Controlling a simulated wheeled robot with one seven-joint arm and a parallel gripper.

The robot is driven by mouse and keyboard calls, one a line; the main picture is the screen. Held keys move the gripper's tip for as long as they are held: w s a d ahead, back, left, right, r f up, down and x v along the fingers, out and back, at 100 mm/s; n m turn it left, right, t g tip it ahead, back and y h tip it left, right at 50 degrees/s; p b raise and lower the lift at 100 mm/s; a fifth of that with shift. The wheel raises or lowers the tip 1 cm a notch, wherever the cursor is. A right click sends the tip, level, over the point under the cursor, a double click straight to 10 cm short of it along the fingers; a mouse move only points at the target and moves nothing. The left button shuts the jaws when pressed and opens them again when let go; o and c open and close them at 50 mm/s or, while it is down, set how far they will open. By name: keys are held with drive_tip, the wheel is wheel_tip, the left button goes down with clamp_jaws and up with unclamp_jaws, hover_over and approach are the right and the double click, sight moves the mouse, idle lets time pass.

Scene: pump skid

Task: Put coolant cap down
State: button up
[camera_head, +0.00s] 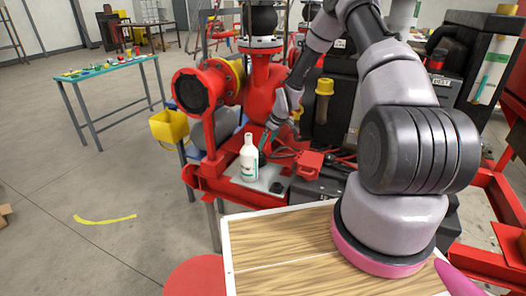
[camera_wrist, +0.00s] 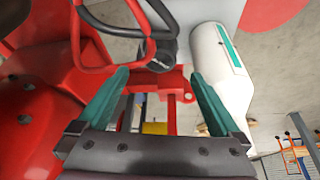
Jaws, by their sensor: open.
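My gripper (camera_head: 266,139) is over the red skid, just behind and right of the white bottle (camera_head: 249,160). In the wrist view my gripper (camera_wrist: 158,78) has its two green fingers spread, with nothing held between the tips. A small dark piece (camera_head: 277,187), which looks like the coolant cap, lies on the grey sheet (camera_head: 262,178) right of the bottle. A dark round piece (camera_wrist: 156,54), probably the same one, shows beyond the fingertips in the wrist view. The bottle (camera_wrist: 217,75) stands close beside the right finger there. Its neck is low in that picture.
A red pump body (camera_head: 262,95) and red pipe flange (camera_head: 195,88) stand close to my gripper. Red hoses (camera_wrist: 110,40) run beside the left finger. A red box (camera_head: 309,163) sits to the right. A yellow bin (camera_head: 169,126) hangs at left. Open floor lies further left.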

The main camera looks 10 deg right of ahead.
drive_tip(key=s+d+r+m+t+h, duration=0.15)
drive_tip(key=s+r, duration=0.25)
drive_tip(key=r, duration=0.7)
drive_tip(key=s+d+r+m, duration=0.15)
drive_tip(key=s+r, duration=0.25)
drive_tip(key=r, duration=0.7)
drive_tip(key=s+d+r+m+h, duration=0.1)
drive_tip(key=s+r+m, duration=0.15)
drive_tip(key=r, duration=0.95)
drive_tip(key=s+r+m, duration=0.2)
drive_tip(key=s+r, duration=0.2)
drive_tip(key=s, duration=0.5)
drive_tip(key=s+r+m+t+y, duration=0.1)
drive_tip(key=s+r+m, duration=0.2)
drive_tip(key=s, duration=0.6)
drive_tip(key=s+r+m+t, duration=0.1)
drive_tip(key=s+r+m, duration=0.1)
drive_tip(key=s+r, duration=0.5)
drive_tip(key=shift+s+a, duration=0.2)
drive_tip(key=shift+s, duration=0.85)
drive_tip(key=shift+t+y, duration=0.25)
